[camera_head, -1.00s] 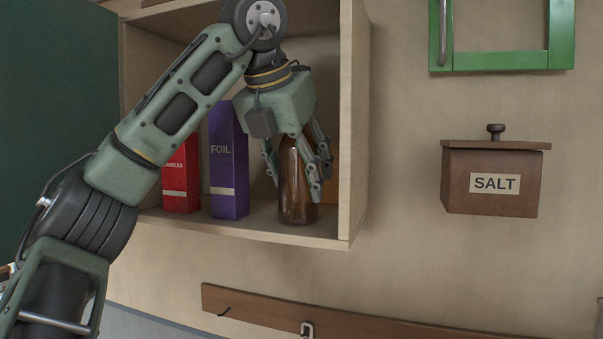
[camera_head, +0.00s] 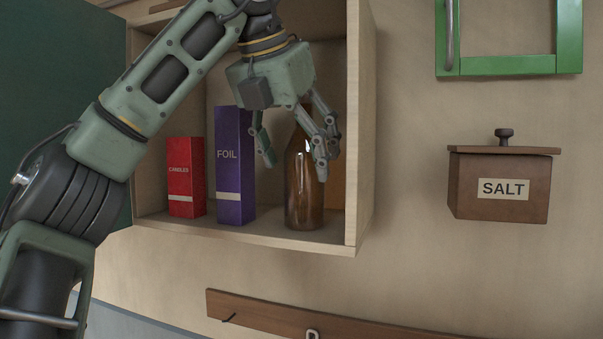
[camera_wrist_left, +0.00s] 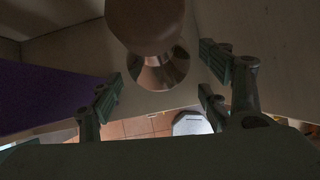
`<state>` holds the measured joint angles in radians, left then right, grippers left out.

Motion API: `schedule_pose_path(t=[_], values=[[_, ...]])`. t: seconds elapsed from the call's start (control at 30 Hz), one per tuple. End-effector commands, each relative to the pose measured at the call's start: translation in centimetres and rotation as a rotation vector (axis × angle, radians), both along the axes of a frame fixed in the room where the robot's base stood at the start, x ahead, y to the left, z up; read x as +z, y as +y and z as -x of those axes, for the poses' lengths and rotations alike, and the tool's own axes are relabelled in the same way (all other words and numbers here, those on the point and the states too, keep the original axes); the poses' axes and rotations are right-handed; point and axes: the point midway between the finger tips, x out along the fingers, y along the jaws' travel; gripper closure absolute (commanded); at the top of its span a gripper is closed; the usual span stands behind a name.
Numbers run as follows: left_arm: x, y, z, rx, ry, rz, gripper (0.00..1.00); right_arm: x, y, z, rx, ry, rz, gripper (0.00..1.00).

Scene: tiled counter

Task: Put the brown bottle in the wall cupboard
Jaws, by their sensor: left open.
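The brown bottle (camera_head: 304,190) stands upright on the floor of the open wall cupboard (camera_head: 359,130), near its right wall. My left gripper (camera_head: 294,158) is open at the bottle's upper part, with its fingers pointing down and partly covering the bottle's neck. In the left wrist view the bottle (camera_wrist_left: 150,25) shows at the top middle, and the spread fingers (camera_wrist_left: 165,85) have a gap between them and it. The bottle's top is hidden behind the gripper in the head view. My right gripper is not in view.
A purple foil box (camera_head: 234,170) stands just left of the bottle, and a red candles box (camera_head: 185,180) left of that. A green door or panel (camera_head: 60,80) is at far left. A salt box (camera_head: 502,186), a green frame (camera_head: 520,66) and a wooden rail (camera_head: 290,318) are on the wall.

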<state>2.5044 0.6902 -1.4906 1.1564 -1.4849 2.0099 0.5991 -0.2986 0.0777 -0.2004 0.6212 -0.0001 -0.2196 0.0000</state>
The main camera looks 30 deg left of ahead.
Motion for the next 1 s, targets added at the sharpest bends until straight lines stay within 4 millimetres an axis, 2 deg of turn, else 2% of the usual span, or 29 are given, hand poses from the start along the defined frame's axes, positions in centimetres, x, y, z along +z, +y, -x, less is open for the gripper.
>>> schedule_pose_path(t=[0.1, 0.23, 0.63, 1.0], values=[[1.4, -0.1, 0.8, 0.001, -0.002, -0.001, 0.3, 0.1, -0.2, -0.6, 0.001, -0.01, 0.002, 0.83], [2.1, -0.2, 1.3, 0.0, -0.001, 0.0, 0.3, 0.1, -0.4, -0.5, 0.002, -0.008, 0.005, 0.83], [2.3, -0.2, 1.4, 0.0, 0.001, -0.001, 0.3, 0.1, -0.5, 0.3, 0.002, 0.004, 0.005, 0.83], [2.3, -0.2, 1.5, 0.0, 0.0, 0.0, 0.3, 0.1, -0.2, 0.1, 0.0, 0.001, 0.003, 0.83]])
